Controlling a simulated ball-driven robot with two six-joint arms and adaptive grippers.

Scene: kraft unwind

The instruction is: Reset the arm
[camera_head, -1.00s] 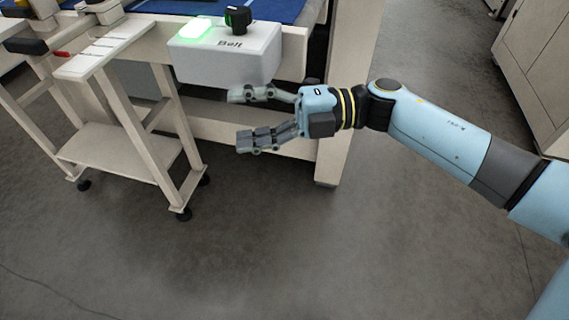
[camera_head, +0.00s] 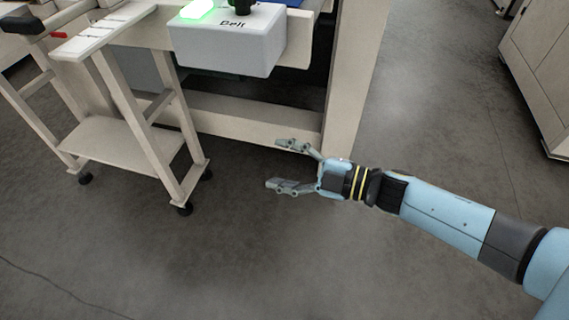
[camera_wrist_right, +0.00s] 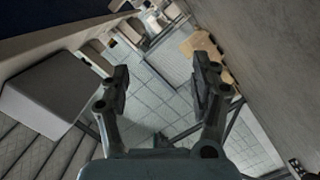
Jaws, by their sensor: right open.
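My right arm, light blue with dark joints, comes in from the right in the head view. Its gripper (camera_head: 279,165) is open and empty. It hangs in the air below and to the right of the white box marked "Belt" (camera_head: 228,45), apart from it. The box carries a lit green button (camera_head: 198,10) and a black knob (camera_head: 242,6), cut by the top edge. In the right wrist view the two fingers (camera_wrist_right: 160,88) stand apart with nothing between them. My left gripper is not in view.
A cream bench frame (camera_head: 354,80) stands behind the gripper. A cream wheeled cart (camera_head: 120,145) stands at the left. A cabinet (camera_head: 540,65) is at the far right. The grey floor (camera_head: 250,260) in front is clear.

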